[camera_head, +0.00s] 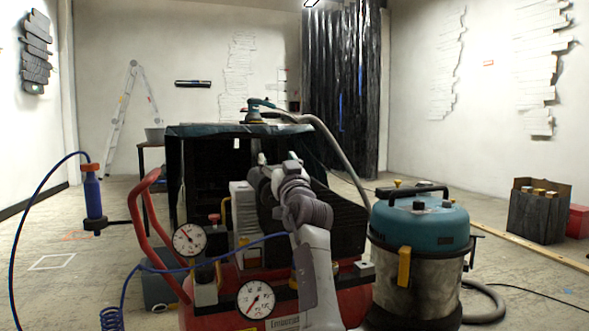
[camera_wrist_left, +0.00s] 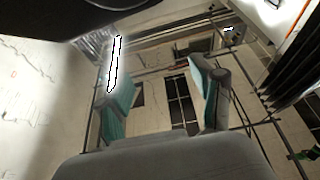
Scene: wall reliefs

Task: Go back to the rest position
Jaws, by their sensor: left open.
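My left arm (camera_head: 310,255) rises from the lower middle of the head view, in front of the red compressor. My left gripper (camera_head: 276,168) is at its upper end, pointing up and away, in front of the dark cart. In the left wrist view the two teal-padded fingers of the left gripper (camera_wrist_left: 158,92) stand wide apart with nothing between them. Beyond them that view shows the ceiling with beams and dark panes. My right gripper is in neither view.
A red compressor (camera_head: 222,311) with gauges stands close in front. A blue-topped vacuum (camera_head: 420,228) stands right of it. A dark cart (camera_head: 200,160) carries a sander (camera_head: 262,108) with a hose. A dark crate (camera_head: 538,212) is at the right. Open floor (camera_head: 75,235) lies left.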

